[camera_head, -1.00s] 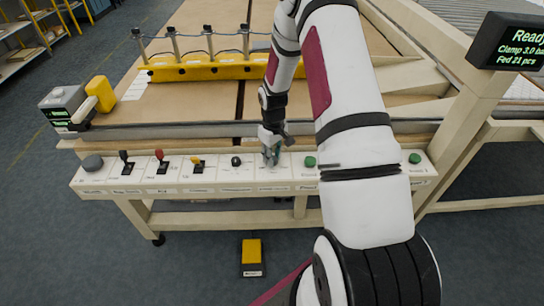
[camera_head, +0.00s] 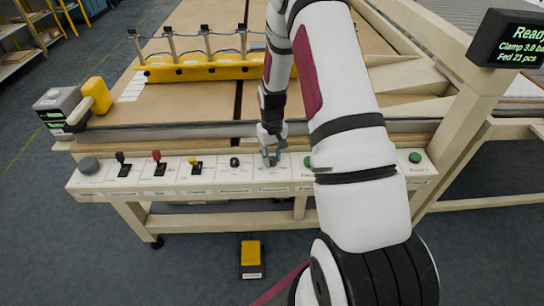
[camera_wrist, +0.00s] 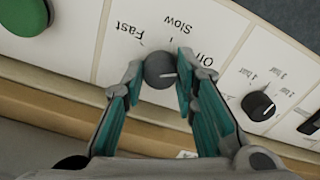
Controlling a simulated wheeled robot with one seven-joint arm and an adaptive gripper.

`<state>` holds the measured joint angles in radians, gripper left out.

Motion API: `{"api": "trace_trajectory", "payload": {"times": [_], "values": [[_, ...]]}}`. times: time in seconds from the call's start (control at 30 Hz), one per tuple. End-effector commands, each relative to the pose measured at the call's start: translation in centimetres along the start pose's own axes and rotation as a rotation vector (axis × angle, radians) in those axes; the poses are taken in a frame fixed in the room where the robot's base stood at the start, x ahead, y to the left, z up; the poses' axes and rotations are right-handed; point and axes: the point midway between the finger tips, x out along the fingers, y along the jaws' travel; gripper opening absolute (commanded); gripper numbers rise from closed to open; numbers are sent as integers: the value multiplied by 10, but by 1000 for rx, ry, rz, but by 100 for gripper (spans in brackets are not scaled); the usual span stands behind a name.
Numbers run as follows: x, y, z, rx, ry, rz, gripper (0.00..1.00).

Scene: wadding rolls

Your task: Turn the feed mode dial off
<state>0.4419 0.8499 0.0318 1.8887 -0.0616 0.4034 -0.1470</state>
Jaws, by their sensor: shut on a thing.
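The feed mode dial (camera_wrist: 159,70) is a small dark grey round knob on a white panel labelled Fast, Slow and Off. My gripper (camera_wrist: 160,76) is shut on the dial, one teal-padded finger on each side. In the head view, my gripper (camera_head: 270,158) reaches down to the control strip and hides most of the dial.
A black knob (camera_wrist: 258,105) with its own scale sits right of the dial in the wrist view. A green button (camera_wrist: 25,14) is left. In the head view, several levers line the control strip (camera_head: 210,191). A yellow pedal (camera_head: 252,254) stands on the floor.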

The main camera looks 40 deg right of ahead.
Motion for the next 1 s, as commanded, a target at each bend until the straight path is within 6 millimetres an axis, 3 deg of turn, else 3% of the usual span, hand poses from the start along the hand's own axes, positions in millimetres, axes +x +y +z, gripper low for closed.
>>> {"api": "trace_trajectory", "payload": {"times": [0.1,0.13,0.2,0.63,1.0], "values": [[1,-1,1,1,-2,-1,0],[1,-1,1,0,-2,-1,31],[1,-1,1,0,-2,-1,47],[-8,0,0,0,1,0,47],[-78,0,-1,0,3,0,47]]}}
